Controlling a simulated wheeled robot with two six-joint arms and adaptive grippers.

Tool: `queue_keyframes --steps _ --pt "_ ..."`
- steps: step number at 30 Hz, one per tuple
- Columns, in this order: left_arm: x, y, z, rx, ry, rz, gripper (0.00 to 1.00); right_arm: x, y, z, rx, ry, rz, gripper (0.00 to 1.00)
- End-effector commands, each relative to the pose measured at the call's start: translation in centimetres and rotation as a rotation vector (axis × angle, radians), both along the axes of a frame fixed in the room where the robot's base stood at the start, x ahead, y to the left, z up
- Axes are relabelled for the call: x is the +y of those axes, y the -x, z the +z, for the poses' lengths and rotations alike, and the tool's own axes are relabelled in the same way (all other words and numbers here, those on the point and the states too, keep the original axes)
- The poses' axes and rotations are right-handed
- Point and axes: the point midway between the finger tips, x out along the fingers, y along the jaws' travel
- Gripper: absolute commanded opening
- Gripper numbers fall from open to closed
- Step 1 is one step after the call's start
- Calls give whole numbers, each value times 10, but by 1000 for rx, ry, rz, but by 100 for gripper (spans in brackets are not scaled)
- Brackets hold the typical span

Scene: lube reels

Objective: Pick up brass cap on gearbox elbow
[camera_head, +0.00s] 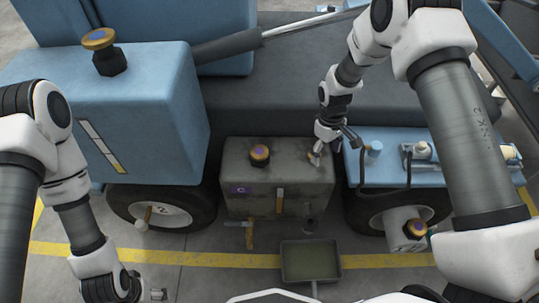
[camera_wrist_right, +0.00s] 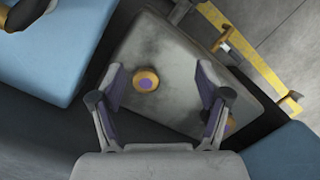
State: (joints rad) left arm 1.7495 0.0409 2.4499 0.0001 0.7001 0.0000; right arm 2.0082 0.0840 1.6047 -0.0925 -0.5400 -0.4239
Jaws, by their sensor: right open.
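The grey gearbox (camera_head: 240,170) stands between two wheels, with a brass cap (camera_head: 260,153) with a purple centre on a dark neck on its top. A second brass cap (camera_head: 313,157) is at the gearbox's right side, partly covered by my right gripper (camera_head: 318,153). In the right wrist view, my right gripper (camera_wrist_right: 159,74) is open and empty above the gearbox (camera_wrist_right: 175,45). One brass cap (camera_wrist_right: 146,80) shows between its fingers, nearer the left finger. Another brass cap (camera_wrist_right: 231,126) is partly hidden behind the right finger. My left gripper (camera_head: 156,295) is partly visible at the bottom; its jaws are unclear.
A tall blue tank (camera_head: 150,95) with a brass cap (camera_head: 97,39) stands left. A low blue deck (camera_head: 385,170) with a hose is close right of my right gripper. Another brass cap (camera_head: 416,229) is at lower right. A drip tray (camera_head: 311,245) lies in front of the gearbox.

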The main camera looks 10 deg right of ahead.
Motion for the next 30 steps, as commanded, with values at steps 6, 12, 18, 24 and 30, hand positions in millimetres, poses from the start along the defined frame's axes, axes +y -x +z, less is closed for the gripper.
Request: queue_keyframes --steps 6,12,18,24,30 --pt "0 0 -61 1 0 -1 75 -5 -49 -11 -133 -1 -13 76" --pt "0 0 -62 0 0 -1 75 -5 -49 -30 -137 -1 -13 76" --pt "0 0 -75 0 0 -1 75 -6 -50 -61 -135 -1 -14 76" --pt "0 0 -80 0 0 -1 75 -6 -50 -84 -137 -1 -14 76" --pt "0 0 -79 0 0 -1 75 -6 -50 -83 -137 -1 -14 62"
